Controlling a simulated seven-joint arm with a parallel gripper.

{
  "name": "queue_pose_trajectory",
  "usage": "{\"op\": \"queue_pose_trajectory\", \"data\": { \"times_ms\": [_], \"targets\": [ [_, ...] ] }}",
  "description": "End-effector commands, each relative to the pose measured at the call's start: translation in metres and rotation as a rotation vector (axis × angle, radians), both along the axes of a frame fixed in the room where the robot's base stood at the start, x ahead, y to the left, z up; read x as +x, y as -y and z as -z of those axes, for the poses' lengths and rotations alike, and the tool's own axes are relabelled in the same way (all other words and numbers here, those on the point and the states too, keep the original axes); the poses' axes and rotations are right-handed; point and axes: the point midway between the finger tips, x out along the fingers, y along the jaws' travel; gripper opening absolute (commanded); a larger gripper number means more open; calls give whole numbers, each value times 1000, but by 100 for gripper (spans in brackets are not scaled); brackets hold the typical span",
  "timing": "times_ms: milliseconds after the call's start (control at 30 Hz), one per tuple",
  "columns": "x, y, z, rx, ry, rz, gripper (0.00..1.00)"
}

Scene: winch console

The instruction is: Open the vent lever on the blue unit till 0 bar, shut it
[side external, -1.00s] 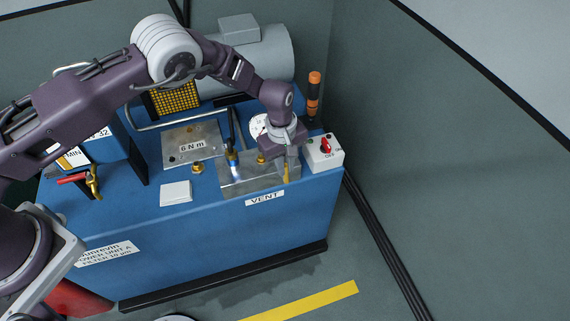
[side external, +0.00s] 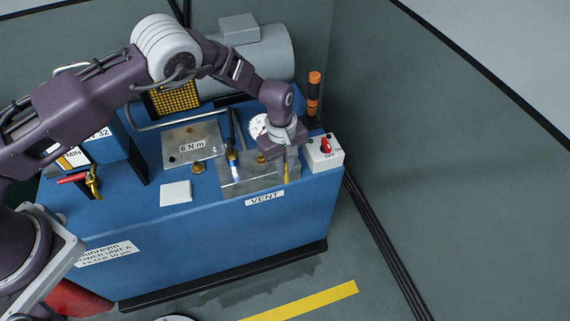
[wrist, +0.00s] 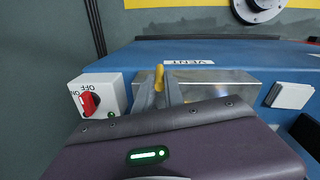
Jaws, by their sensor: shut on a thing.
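The blue unit (side external: 215,235) carries a metal block (side external: 235,185) on its top, above a VENT label (side external: 265,198). The vent lever, a small yellow handle (side external: 286,175), stands at the right end of this block. It also shows in the wrist view (wrist: 159,76) between my fingertips. My gripper (side external: 290,168) is shut on the lever from above. A round white gauge (side external: 258,126) sits behind the block. My wrist partly covers it, and its reading is too small to tell.
A white switch box (side external: 323,154) with a red knob, marked OFF, stands close to the right of my gripper. An orange-and-black tool (side external: 314,92) stands upright behind it. A dark upright rod (side external: 231,135) and brass fittings are to the left. A white pad (side external: 176,193) lies front left.

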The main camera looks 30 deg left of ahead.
Motion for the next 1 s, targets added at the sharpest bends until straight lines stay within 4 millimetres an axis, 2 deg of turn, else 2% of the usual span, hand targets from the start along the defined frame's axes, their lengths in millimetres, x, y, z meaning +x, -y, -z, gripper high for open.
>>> {"op": "queue_pose_trajectory", "data": {
  "times_ms": [367, 1000],
  "targets": [
    [-4, -3, 0, -36, 30, -3, 0],
    [-28, -28, 12, -364, 355, -6, 0]
  ]
}}
